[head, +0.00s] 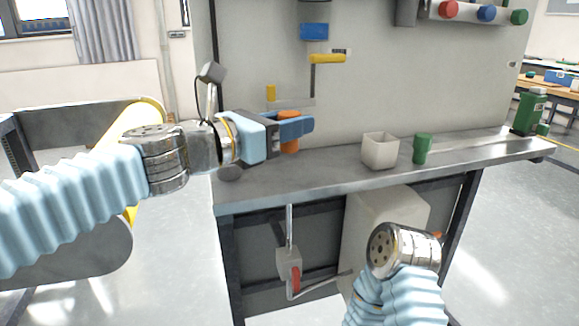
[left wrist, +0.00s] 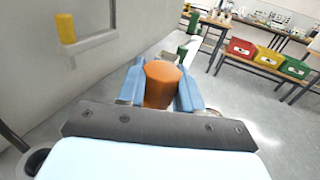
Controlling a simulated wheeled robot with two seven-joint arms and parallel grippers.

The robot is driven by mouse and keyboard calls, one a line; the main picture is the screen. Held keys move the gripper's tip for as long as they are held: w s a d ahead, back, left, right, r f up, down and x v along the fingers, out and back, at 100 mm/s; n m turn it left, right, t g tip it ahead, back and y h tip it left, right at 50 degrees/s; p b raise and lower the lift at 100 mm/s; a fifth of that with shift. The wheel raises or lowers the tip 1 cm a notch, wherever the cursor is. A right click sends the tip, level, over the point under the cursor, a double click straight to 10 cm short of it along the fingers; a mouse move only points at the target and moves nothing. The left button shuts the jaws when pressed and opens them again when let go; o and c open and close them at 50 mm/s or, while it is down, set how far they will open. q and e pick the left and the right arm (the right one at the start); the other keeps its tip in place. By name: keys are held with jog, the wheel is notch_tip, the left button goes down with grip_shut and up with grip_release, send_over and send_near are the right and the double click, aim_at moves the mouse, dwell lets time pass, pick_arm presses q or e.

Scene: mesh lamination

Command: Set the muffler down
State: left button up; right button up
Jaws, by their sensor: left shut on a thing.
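The muffler, an orange cylinder (head: 290,147), is upright between the blue fingers of my left gripper (head: 297,128) in the head view. In the left wrist view the orange muffler (left wrist: 161,80) fills the gap between the two fingers of the left gripper (left wrist: 160,92). The gripper is shut on it, near the back left of the grey bench top (head: 330,175). I cannot tell whether its bottom touches the bench. My right arm shows low at the right, in front of the bench, but its fingers do not show.
A pale open box (head: 380,151) and a green cylinder (head: 423,149) stand on the bench, right of the left gripper. A yellow handle (head: 327,59) sticks out from the back panel above. Bench top between gripper and box is clear. A green container (head: 528,112) stands at the far right end.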

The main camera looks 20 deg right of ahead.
pick_arm(q)
jog(key=w+f, duration=0.2)
jog(key=f, duration=0.1)
jog(key=shift+w+d+f+b, duration=0.15)
jog(key=shift+w+f+b, duration=0.15)
jog(key=shift+w+b, duration=0.1)
jog(key=f+b, duration=0.1)
jog(key=w+f, duration=0.1)
jog(key=f, duration=0.1)
jog(key=shift+d+f+b, duration=0.1)
jog(key=shift+f+b, duration=0.2)
jog(key=shift+b, duration=0.05)
jog(key=shift+f, duration=0.2)
pick_arm(e)
jog(key=f, duration=0.1)
jog(key=d+f, duration=0.1)
jog(key=f, duration=0.1)
jog(key=shift+w+d+f, duration=0.1)
jog(key=shift+w+f, duration=0.1)
pick_arm(q)
jog(key=shift+f, duration=0.1)
pick_arm(e)
jog(key=shift+f, duration=0.15)
pick_arm(q)
jog(key=o, duration=0.6)
jog(key=shift+f, duration=0.1)
jog(key=o, duration=0.4)
jog(key=shift+o, duration=0.2)
